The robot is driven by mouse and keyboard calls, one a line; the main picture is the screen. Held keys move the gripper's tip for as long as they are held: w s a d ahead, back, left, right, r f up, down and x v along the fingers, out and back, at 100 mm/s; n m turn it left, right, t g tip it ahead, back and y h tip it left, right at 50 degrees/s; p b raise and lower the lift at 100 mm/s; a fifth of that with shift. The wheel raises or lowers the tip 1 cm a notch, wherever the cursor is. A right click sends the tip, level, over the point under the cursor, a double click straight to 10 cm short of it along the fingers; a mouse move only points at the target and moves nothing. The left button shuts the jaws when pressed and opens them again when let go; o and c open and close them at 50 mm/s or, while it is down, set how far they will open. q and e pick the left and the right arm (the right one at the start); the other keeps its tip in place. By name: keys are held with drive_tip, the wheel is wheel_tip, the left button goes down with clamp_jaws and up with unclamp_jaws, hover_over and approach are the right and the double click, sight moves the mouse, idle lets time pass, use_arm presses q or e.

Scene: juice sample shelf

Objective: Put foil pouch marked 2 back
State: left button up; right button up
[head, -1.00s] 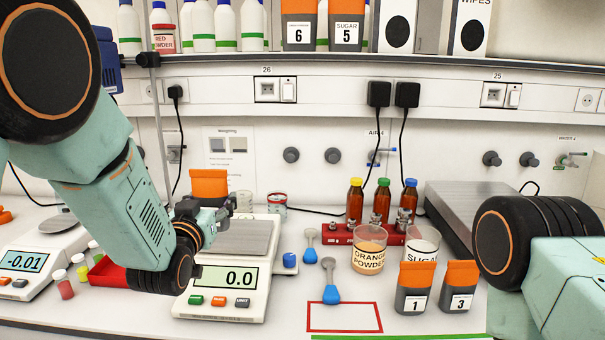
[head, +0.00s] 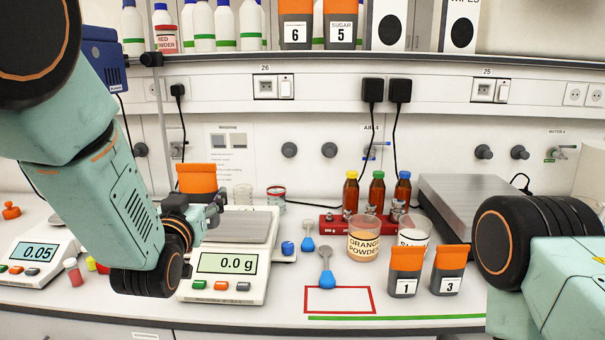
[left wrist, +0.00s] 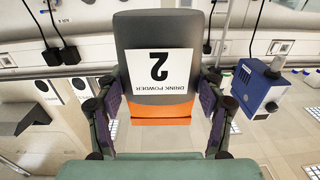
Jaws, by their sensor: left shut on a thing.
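The foil pouch marked 2 (left wrist: 158,70) is grey with an orange end and a white label, and it fills the middle of the left wrist view, upside down there. My left gripper (left wrist: 160,118) is shut on it, with a finger on each side. In the head view only the pouch's orange top (head: 197,178) shows clearly, above and behind my left gripper (head: 208,210); its lower part is hidden. They are held at the left of the middle balance (head: 226,264). My right arm shows at the right edge, but its gripper is out of view.
Pouches 1 (head: 404,272) and 3 (head: 449,270) stand at the bench front, beside a red outline (head: 340,288) on the bench. Pouches 6 (head: 296,25) and 5 (head: 341,25) stand on the shelf above. Beakers (head: 364,240) and brown bottles (head: 377,195) stand behind.

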use_arm(q)
drive_tip(key=s+f+b, duration=0.2)
drive_tip(key=s+f, duration=0.3)
drive_tip(key=f, duration=0.3)
drive_tip(key=s+d+f+b, duration=0.1)
drive_tip(key=s+f+b, duration=0.2)
drive_tip(key=s+f, duration=0.3)
drive_tip(key=s+f+b, duration=0.2)
drive_tip(key=s+f, duration=0.4)
drive_tip(key=f, duration=0.6)
drive_tip(key=shift+d, duration=0.3)
drive_tip(key=shift+a, duration=0.2)
drive_tip(key=shift+d, duration=0.15)
